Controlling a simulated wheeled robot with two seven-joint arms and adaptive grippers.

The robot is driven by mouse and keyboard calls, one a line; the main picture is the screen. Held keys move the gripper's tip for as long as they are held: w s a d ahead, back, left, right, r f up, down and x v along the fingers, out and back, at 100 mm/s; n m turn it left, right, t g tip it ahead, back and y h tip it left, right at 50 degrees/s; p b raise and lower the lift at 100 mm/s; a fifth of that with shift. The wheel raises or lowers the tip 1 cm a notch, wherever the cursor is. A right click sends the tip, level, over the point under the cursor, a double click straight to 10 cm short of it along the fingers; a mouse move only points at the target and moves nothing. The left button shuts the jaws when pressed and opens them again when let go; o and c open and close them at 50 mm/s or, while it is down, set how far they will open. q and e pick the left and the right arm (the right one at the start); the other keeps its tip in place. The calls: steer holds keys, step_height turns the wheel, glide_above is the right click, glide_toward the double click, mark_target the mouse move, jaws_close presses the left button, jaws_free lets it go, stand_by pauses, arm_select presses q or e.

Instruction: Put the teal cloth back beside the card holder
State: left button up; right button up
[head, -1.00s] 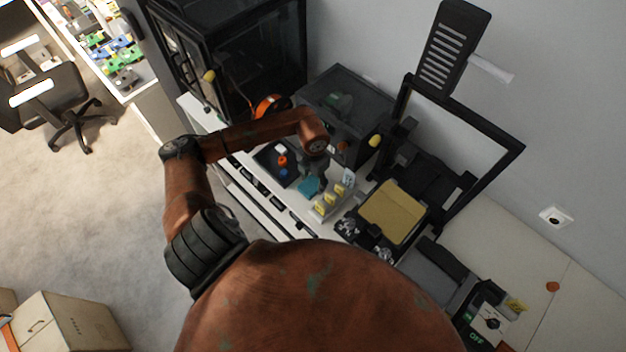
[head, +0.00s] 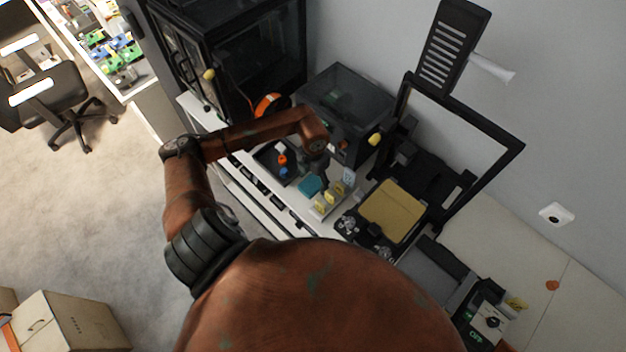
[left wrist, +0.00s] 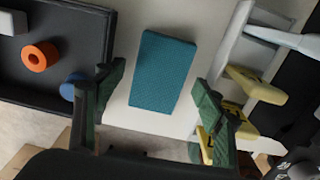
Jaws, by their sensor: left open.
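The teal cloth (head: 310,186) lies flat on the white bench top, between a black tray and the card holder. In the left wrist view the cloth (left wrist: 163,71) is a folded rectangle, apart from both fingers. The card holder (head: 322,207) is a pale rack with yellow pieces, close to the right of the cloth; it also shows in the left wrist view (left wrist: 237,50). My left gripper (head: 318,182) is above the cloth. In the left wrist view its fingers (left wrist: 160,95) are spread wide and empty, with the cloth between and beyond them. My right gripper is not in view.
The black tray (head: 268,152) holds orange, blue and white pieces left of the cloth. A 3D printer with a tan plate (head: 393,211) stands to the right. A dark box machine (head: 345,105) stands behind. Bare white bench shows around the cloth.

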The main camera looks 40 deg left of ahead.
mark_target(313, 183)
arm_select(q)
step_height(313, 183, up, 12)
steer(key=b, duration=0.2)
stand_by(0.7)
